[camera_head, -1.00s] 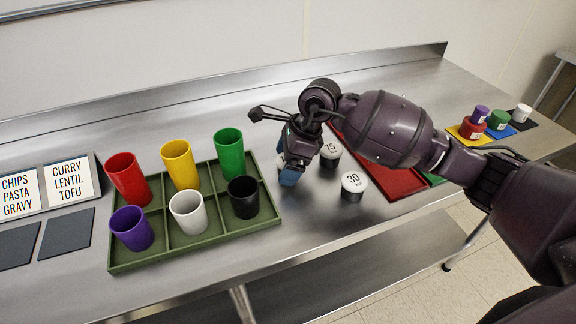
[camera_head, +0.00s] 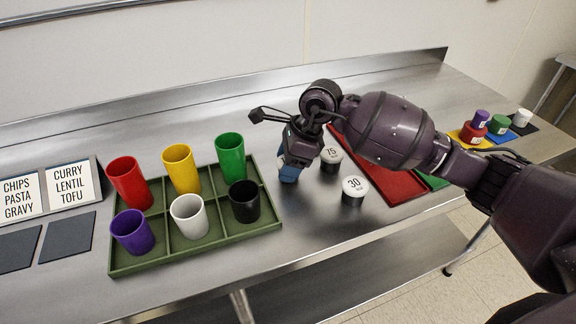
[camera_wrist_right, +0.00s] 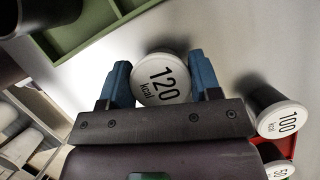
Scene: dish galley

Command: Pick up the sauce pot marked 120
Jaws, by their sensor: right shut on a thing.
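The sauce pot marked 120 (camera_wrist_right: 161,79), with a white lid and black print, sits between the two blue fingers of my right gripper (camera_wrist_right: 163,84) in the right wrist view. The fingers are shut on it, one on each side. In the head view my right gripper (camera_head: 289,172) is over the steel counter, just right of the green tray. The 120 pot is hidden there behind the gripper and arm. My left gripper is not in view.
A pot marked 100 (camera_wrist_right: 285,119) stands close beside the held one. The green tray (camera_head: 190,252) holds several coloured cups. A red mat (camera_head: 385,180) lies under my arm.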

